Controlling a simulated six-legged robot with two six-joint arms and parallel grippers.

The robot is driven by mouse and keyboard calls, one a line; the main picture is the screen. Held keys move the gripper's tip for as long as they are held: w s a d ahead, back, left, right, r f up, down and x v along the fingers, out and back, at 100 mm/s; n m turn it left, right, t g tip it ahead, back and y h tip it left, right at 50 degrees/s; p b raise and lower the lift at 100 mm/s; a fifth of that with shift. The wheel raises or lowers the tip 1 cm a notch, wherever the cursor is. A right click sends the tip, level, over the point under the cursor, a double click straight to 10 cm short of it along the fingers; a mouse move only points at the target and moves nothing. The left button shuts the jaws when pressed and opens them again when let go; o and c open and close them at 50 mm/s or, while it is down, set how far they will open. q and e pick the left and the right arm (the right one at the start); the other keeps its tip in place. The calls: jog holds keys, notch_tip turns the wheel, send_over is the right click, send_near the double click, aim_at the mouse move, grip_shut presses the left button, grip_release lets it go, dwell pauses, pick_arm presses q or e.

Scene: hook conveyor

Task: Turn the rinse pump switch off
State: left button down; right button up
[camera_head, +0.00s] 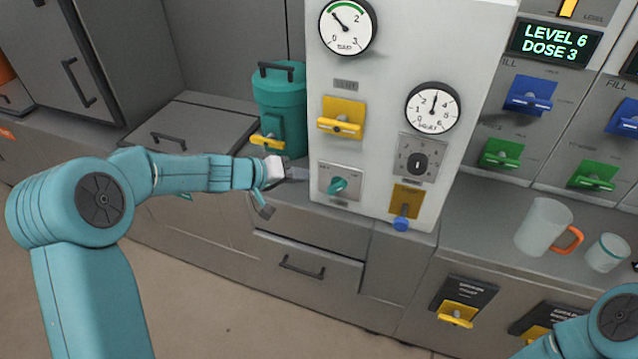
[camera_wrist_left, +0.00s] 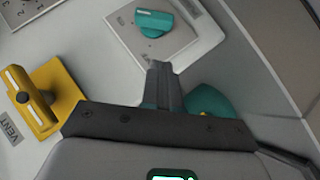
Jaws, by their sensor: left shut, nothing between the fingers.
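A small teal rotary switch (camera_head: 338,184) sits on a light square plate low on the white panel; its label is too small to read, so I cannot confirm that it is the rinse pump switch. The same teal switch (camera_wrist_left: 154,23) shows at the top of the left wrist view, its bar lying roughly along the picture's width. My left gripper (camera_head: 298,174) is shut and empty, just left of the plate. In the left wrist view its closed fingers (camera_wrist_left: 163,82) point towards the switch, with a gap between them. My right gripper is out of view.
A teal canister (camera_head: 280,95) stands left of the panel. A mug (camera_head: 543,226) and a cup (camera_head: 607,252) stand on the right counter.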

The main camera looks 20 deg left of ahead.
aim_at(330, 187)
pick_arm(q)
jog(key=d+f, duration=0.1)
jog(key=w+d+f, duration=0.1)
jog(key=d+f, duration=0.1)
jog(key=w+d+f, duration=0.1)
jog(key=shift+d+f, duration=0.2)
jog(key=shift+w, duration=0.1)
jog(key=shift+a+f, duration=0.1)
